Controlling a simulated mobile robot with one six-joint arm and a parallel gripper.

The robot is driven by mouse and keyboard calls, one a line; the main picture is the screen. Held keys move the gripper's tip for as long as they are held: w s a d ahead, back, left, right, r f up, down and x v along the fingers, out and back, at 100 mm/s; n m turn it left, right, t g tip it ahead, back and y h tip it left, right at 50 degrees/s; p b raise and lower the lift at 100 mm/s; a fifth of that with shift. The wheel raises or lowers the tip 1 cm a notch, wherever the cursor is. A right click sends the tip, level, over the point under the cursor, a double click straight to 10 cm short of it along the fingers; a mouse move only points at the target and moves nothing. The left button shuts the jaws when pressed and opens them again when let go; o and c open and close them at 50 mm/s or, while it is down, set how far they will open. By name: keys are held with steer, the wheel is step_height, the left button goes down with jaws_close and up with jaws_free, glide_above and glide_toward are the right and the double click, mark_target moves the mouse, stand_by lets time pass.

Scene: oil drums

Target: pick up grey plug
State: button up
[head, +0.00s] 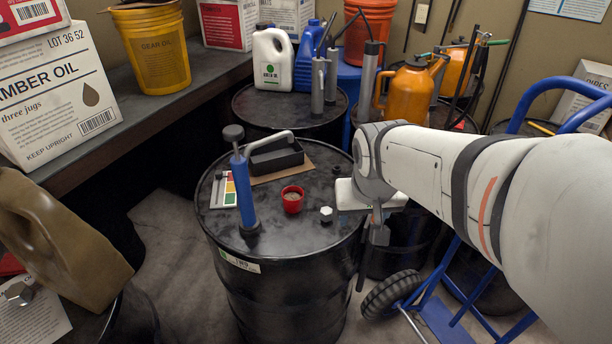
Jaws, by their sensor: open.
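A grey metallic hex-headed plug (18,293) lies at the lower left edge, on or beside a printed paper (30,325) near the brown jug. A smaller whitish hex plug with a dark lower part (326,215) sits on top of the front black drum (285,285), right of a red cup (292,200). My gripper (370,262) hangs at the drum's right edge with its dark fingers pointing down. It is open and I see nothing in it. It is right of the whitish plug and far from the grey one.
A blue hand pump (243,190) stands upright on the drum. A brown jug (60,240) stands at left, a blue hand truck (445,310) at right. Floor shows between the jug and drum.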

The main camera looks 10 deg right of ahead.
steer(key=w+f+m+h, duration=0.1)
steer(key=w+f, duration=0.3)
steer(key=w, duration=0.3)
steer(key=w+f+m, duration=0.1)
steer(key=w+f, duration=0.4)
steer(key=w, duration=0.2)
steer(key=m+b, duration=0.1)
glide_toward(326, 212)
step_height(326, 212, down, 3)
steer(key=w+f, duration=0.1)
steer(key=f, duration=0.1)
steer(key=shift+w+d+f+t, duration=0.3)
steer(key=shift+w+t, duration=0.05)
steer(key=shift+t, duration=0.05)
steer(key=x, duration=0.5)
steer(key=shift+s+d, duration=0.15)
steer(key=c, duration=1.1)
